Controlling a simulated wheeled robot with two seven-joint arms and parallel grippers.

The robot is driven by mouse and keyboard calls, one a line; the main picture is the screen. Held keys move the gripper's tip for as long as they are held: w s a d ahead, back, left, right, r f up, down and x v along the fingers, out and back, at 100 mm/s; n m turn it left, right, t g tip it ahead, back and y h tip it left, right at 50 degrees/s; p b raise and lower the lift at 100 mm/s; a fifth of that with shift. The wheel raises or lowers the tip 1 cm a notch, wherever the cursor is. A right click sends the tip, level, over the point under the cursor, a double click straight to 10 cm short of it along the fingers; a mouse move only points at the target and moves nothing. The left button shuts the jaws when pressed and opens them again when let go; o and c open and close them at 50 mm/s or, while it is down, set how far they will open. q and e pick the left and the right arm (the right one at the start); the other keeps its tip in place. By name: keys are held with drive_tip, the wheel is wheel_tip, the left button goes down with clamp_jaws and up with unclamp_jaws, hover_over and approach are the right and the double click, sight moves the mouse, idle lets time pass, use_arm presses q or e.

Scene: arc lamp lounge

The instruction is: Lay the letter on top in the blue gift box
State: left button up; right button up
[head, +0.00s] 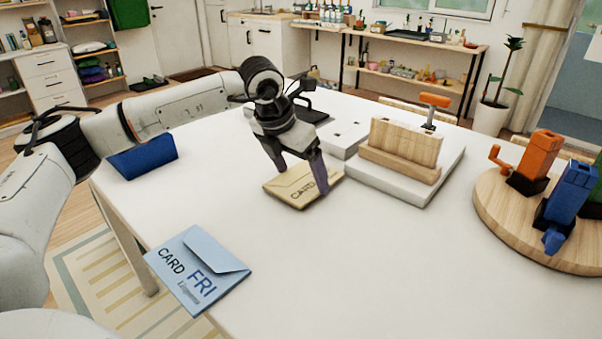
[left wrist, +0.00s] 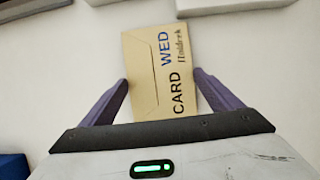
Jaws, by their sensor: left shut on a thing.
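A tan envelope (head: 300,190) marked CARD lies flat at the middle of the white table. In the left wrist view the tan envelope (left wrist: 143,75) also reads WED. My left gripper (head: 304,181) is above it, its two purple fingers shut on its opposite edges; the fingers also show in the left wrist view (left wrist: 160,82). I cannot tell if it is raised off the table. A light blue envelope (head: 197,268) reading CARD FRI lies near the front left edge. A dark blue box-like thing (head: 143,157) stands at the left edge; its inside is hidden. My right gripper is not in view.
A white slab with a wooden block (head: 403,147) stands just right of the tan envelope. The table's front middle is clear.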

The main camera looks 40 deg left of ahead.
use_arm(q)
drive_tip(key=shift+f, duration=0.25)
drive_tip(key=shift+f, duration=0.2)
drive_tip(key=o, duration=1)
drive_tip(key=shift+r, duration=0.1)
